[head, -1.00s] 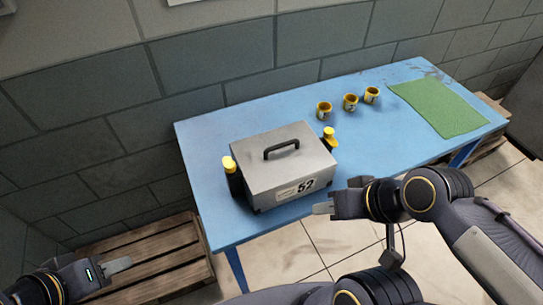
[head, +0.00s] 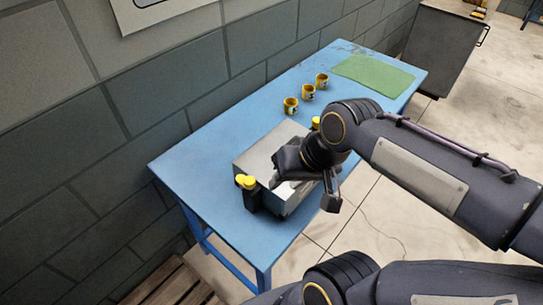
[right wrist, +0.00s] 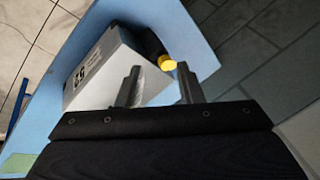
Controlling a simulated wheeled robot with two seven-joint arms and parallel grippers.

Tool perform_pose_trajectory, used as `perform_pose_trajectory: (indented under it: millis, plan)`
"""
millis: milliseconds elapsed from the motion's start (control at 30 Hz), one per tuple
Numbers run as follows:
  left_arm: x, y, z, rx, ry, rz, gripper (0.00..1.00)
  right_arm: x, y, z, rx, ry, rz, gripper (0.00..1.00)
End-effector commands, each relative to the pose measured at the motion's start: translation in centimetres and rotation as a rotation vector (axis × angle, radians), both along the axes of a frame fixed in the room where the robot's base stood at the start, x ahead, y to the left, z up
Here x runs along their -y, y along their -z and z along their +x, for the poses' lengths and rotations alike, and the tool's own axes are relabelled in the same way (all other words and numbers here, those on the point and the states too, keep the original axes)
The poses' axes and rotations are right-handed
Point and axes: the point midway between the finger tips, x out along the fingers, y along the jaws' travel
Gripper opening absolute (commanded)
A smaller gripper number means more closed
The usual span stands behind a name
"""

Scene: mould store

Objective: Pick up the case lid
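The case (head: 262,150) is a grey metal box on the blue table, with its lid on top. Its label, reading 52, shows in the right wrist view (right wrist: 88,63). My right gripper (head: 303,180) is over the near right part of the case in the head view and covers much of the lid. The lid handle is hidden there. In the right wrist view the gripper's two fingers (right wrist: 160,84) are apart, with nothing seen held between them. One finger overlaps the case in that picture; contact cannot be told. My left gripper is out of view.
A yellow-capped dark bottle (head: 249,192) stands at the case's left end; another yellow cap (head: 316,122) shows behind it. Three yellow cups (head: 308,92) and a green mat (head: 372,72) are farther along the blue table (head: 205,165). A wooden pallet (head: 172,284) lies below.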

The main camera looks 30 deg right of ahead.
Motion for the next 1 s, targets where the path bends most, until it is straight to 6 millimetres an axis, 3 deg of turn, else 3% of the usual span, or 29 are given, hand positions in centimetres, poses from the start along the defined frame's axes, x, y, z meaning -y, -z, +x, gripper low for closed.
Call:
perform_pose_trajectory:
  millis: [433,700,833,1000]
  plan:
    - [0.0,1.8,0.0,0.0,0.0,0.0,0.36,5.4,0.5,7.9,-0.235,0.363,-0.027,0.33]
    - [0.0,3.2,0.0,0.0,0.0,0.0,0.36,11.0,4.2,15.3,-0.406,0.752,-0.032,0.33]
    - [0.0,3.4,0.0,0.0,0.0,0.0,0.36,12.7,5.5,17.0,-0.443,0.87,-0.028,0.33]
    - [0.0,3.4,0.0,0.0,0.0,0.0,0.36,13.2,6.8,17.4,-0.456,0.91,-0.028,0.33]
